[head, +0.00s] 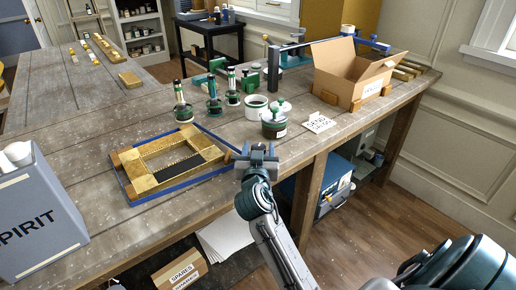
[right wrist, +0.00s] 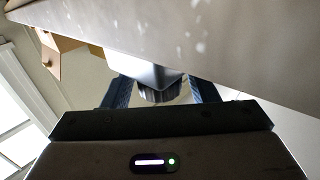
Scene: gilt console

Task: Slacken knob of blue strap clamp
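The blue strap clamp (head: 142,200) runs around a gilt frame (head: 152,180) lying flat on the workbench. My right gripper (head: 258,152) is at the bench's front edge, just right of the frame's right corner. In the right wrist view, a dark ribbed knob (right wrist: 160,96) sticks out from a pale grey block (right wrist: 155,74). The right gripper's two fingers (right wrist: 160,92) stand apart, one on each side of the knob. I cannot tell whether they touch it. In the head view the gripper hides the knob. My left gripper is not in view.
A grey SPIRIT container (head: 38,215) stands at the left front. Jars and green-topped tools (head: 232,90) stand behind the frame, with a green-lidded tin (head: 273,124) right of it. An open cardboard box (head: 345,75) stands further right. The floor right of the bench is clear.

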